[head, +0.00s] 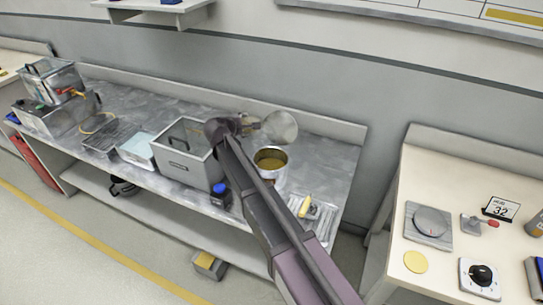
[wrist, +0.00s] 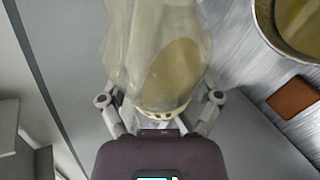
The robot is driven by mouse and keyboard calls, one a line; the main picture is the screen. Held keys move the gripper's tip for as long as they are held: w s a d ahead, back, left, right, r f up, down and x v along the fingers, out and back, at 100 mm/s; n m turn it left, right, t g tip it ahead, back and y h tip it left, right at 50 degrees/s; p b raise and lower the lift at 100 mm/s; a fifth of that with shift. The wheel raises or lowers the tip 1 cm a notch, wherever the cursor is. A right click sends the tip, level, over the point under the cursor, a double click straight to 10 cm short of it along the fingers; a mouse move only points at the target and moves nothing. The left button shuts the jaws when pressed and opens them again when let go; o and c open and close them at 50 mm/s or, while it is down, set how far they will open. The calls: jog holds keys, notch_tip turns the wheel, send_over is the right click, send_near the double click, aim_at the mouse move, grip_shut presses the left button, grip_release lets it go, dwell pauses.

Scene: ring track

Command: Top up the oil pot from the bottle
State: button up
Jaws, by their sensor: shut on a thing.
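A clear, yellowish bottle (wrist: 155,50) is held in my gripper (wrist: 160,108), whose fingers close on it from both sides. An amber patch of oil shows inside it. In the head view the bottle (head: 281,127) looks like a pale see-through round shape above the back of the steel bench, beside my gripper (head: 250,124). The oil pot (head: 285,163), a metal pot with golden oil inside, stands on the bench in front of the bottle. In the wrist view its rim (wrist: 262,22) is at the upper right, apart from the bottle. I cannot tell the bottle's exact tilt.
A dark jar with a blue cap (head: 220,195) is at the front edge. A ribbed tray (head: 322,222) with a yellow-handled tool lies at right. A brown block (wrist: 293,96) lies near the pot.

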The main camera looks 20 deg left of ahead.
jog(key=shift+d+f, duration=0.1)
jog(key=shift+f, duration=0.25)
jog(key=shift+f+n, duration=0.1)
jog(key=shift+n, duration=0.2)
jog(key=shift+f+h+b, duration=0.25)
jog(key=shift+h+b, duration=0.1)
jog(key=shift+h, duration=0.05)
jog(key=n+h, duration=0.1)
jog(key=f+n+g+h+b, duration=0.1)
jog(key=n, duration=0.1)
jog(key=n+h, duration=0.1)
jog(key=shift+f+g+h+b, duration=0.25)
jog(key=shift+g+h+b, duration=0.05)
jog(key=shift+h+b, duration=0.1)
jog(key=shift+a+r+n+h, duration=0.2)
jog(key=shift+r+n+h, duration=0.85)
jog(key=shift+n, duration=0.25)
